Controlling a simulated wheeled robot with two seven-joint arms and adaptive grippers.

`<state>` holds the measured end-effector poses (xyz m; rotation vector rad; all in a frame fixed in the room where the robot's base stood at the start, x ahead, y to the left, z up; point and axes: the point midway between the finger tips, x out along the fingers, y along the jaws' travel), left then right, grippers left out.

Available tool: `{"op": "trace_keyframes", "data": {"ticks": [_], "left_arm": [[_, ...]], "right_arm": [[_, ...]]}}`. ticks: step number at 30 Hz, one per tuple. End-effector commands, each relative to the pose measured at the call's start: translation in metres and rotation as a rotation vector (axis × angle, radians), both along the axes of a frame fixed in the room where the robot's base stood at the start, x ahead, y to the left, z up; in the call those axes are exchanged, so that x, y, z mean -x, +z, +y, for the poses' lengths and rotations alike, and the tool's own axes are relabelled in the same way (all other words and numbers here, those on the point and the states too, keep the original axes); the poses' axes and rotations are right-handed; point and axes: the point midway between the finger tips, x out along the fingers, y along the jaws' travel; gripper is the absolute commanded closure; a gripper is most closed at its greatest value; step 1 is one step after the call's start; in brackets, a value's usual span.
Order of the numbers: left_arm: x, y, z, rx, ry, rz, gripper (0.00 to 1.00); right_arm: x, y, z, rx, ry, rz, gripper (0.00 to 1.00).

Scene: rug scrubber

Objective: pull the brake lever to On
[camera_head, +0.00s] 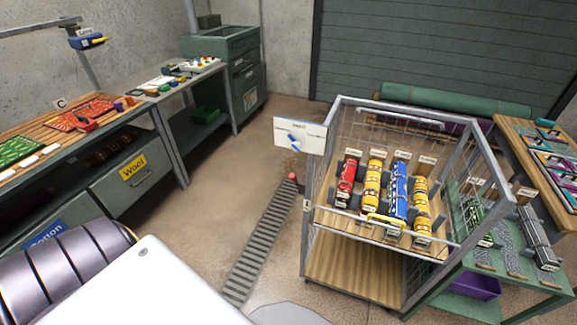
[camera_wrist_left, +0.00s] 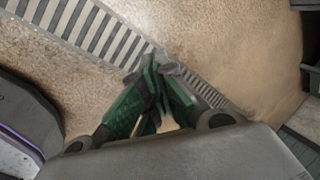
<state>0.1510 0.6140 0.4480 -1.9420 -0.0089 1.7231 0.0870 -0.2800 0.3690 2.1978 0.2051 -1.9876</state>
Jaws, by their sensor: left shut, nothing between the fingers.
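A wheeled wire cart (camera_head: 325,180) stands right of centre in the head view. A small red knob (camera_head: 292,176) sits at its left side, low by the floor drain. It looks like the end of a lever, but its shaft and setting are too small to make out. A white sign (camera_head: 300,135) with a blue mark is on the cart's upper left corner; its text is unreadable. My left gripper (camera_wrist_left: 158,65) shows in the left wrist view, its green fingers shut and empty above the floor and drain grate. The lever does not show clearly there. My right gripper is not in view.
The cart holds rows of red, yellow and blue rolls (camera_head: 398,190). A slatted drain grate (camera_head: 258,240) crosses the floor left of the cart. A workbench (camera_head: 135,105) runs along the left. A green table (camera_head: 480,255) stands right. Floor between bench and cart is clear.

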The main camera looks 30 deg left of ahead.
Motion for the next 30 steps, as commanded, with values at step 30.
{"op": "trace_keyframes", "data": {"ticks": [30], "left_arm": [[-0.231, 0.200, 0.218, -0.261, -0.261, -0.307, 1.00]], "right_arm": [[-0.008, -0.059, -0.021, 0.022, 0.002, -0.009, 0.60]]}}
